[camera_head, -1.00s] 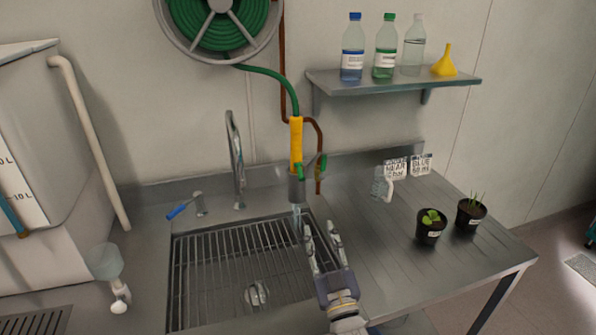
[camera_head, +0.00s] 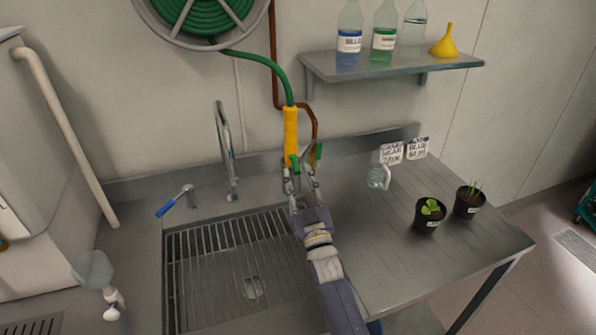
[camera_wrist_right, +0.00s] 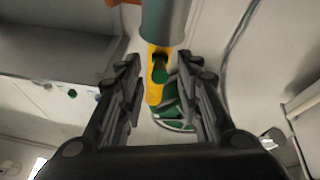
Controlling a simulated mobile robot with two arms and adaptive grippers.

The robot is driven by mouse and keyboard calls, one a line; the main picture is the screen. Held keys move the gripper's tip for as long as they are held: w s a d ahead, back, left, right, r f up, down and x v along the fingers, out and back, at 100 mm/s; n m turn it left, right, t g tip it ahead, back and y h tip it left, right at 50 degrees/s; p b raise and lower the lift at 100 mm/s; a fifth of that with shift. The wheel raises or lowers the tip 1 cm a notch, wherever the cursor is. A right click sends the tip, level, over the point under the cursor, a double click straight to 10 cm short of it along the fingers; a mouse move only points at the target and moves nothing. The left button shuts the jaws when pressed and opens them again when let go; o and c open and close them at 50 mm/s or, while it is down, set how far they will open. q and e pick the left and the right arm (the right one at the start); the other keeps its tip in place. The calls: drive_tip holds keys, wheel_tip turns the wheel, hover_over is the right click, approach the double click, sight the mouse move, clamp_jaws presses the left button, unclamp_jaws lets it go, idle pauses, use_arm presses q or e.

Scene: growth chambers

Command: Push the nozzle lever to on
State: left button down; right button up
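The spray nozzle hangs on the green hose over the sink's back edge, with a yellow grip (camera_head: 291,135). A green lever (camera_head: 295,161) shows at its lower end in the head view. In the right wrist view the grey nozzle head (camera_wrist_right: 165,22) is at the top, with the yellow grip and a green part (camera_wrist_right: 158,70) behind it. My right gripper (camera_head: 300,182) is open, just below the lever; its fingers hide the nozzle's lower end in the head view. In the wrist view the fingers stand apart on either side of the nozzle, with no clear contact. My left gripper is not in view.
A sink with a grate (camera_head: 215,250) lies below, with a tall faucet (camera_head: 226,160) and blue-handled tap (camera_head: 172,203) to the left. A brown pipe (camera_head: 275,60) runs close behind the nozzle. Two potted plants (camera_head: 430,214) stand on the right counter. A shelf (camera_head: 390,67) holds bottles and a funnel.

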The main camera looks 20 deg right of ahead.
drive_tip(key=shift+w+r, duration=0.35)
drive_tip(key=shift+w, duration=0.25)
drive_tip(key=shift+c, duration=0.6)
clamp_jaws()
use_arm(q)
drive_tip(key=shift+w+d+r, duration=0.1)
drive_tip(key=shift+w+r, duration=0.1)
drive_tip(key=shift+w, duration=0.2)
